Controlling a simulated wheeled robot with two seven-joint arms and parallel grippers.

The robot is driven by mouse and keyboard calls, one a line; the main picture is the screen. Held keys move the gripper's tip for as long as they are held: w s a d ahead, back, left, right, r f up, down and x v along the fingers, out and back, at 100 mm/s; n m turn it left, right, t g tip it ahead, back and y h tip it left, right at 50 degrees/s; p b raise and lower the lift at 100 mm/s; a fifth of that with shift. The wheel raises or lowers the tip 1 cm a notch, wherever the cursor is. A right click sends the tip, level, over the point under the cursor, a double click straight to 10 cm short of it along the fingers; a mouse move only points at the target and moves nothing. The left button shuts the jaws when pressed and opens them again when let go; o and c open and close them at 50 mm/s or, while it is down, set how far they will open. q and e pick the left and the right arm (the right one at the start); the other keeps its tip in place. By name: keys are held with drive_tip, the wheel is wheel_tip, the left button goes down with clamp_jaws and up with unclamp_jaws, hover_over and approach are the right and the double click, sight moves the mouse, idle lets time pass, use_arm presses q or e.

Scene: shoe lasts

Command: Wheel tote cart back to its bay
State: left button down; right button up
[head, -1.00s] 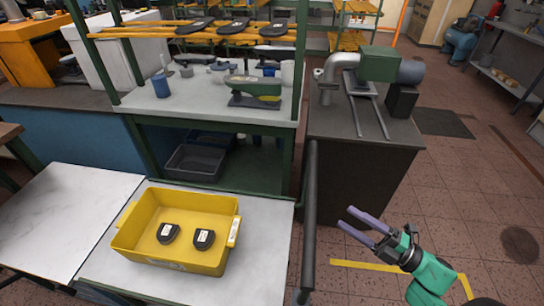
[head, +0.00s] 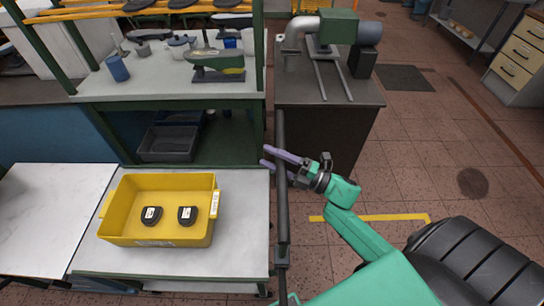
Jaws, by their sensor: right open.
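The tote cart (head: 250,238) has a pale flat top and stands at the lower left. A yellow tote (head: 157,235) sits on it with two dark pieces (head: 152,216) inside, each bearing a white label. The cart's dark upright handle (head: 282,200) rises at its right side. My right gripper (head: 268,157) is open, with its purple fingers pointing left at the handle. The fingers overlap the handle in the picture; I cannot tell whether they touch it. Yellow floor tape (head: 375,218) shows right of the cart, partly hidden by my right arm. My left gripper is not in view.
A green-framed bench (head: 190,100) stands behind the cart, with a dark crate (head: 168,143) on its lower shelf. A dark cabinet (head: 325,130) carrying a machine stands behind the handle. A white table (head: 50,210) adjoins at left. Tiled floor at right is open.

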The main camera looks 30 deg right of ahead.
clamp_jaws()
drive_tip(key=shift+f, duration=0.15)
idle(1.1)
